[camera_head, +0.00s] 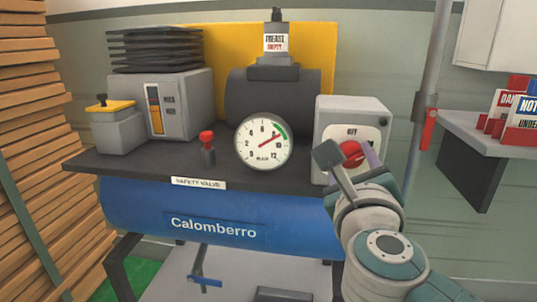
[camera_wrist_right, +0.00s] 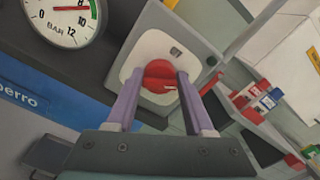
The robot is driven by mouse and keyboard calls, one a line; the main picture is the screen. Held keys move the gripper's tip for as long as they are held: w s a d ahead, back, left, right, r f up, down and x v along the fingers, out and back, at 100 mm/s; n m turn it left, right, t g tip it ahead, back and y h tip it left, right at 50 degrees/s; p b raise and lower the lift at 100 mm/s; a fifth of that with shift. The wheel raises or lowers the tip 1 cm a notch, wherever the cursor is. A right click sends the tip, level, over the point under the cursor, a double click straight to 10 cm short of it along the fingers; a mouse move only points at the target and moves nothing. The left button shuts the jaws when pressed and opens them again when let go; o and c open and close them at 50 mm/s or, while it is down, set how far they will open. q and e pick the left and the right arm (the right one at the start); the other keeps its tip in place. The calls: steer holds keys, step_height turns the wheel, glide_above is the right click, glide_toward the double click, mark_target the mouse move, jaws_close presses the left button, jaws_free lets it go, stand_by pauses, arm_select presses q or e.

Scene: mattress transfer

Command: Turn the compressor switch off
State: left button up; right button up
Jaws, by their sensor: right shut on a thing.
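The compressor switch is a round red knob (camera_head: 350,153) on the front of a light grey box (camera_head: 322,125) at the right end of the blue compressor (camera_head: 150,208). It also shows in the right wrist view as a red knob (camera_wrist_right: 160,72) on a white round-cornered plate. My right gripper (camera_wrist_right: 158,80) has its two purple fingers shut on the knob, one on each side. In the head view my right wrist hides part of the box and knob. Small lettering above the knob is too blurred to read surely. My left gripper is not in view.
A pressure gauge (camera_head: 263,143) stands left of the switch box. A red-topped safety valve (camera_head: 207,142) is further left. A grey post (camera_head: 430,70) and a shelf with signs (camera_head: 485,135) are to the right. Stacked planks (camera_head: 30,100) stand at far left.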

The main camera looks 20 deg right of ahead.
jaws_close()
steer(key=shift+r+n+p, duration=0.1)
steer(key=shift+n+p, duration=0.7)
steer(key=shift+n, duration=0.4)
steer(key=n+p, duration=0.1)
steer(key=n, duration=0.1)
steer(key=shift+a+n, duration=0.1)
steer(key=shift+n, duration=0.3)
steer(key=n+p, duration=0.1)
steer(key=n, duration=0.2)
steer(key=shift+p, duration=0.3)
steer(key=shift+f+n+p, duration=0.25)
steer(key=shift+n+p, duration=0.2)
steer(key=shift+n, duration=1.35)
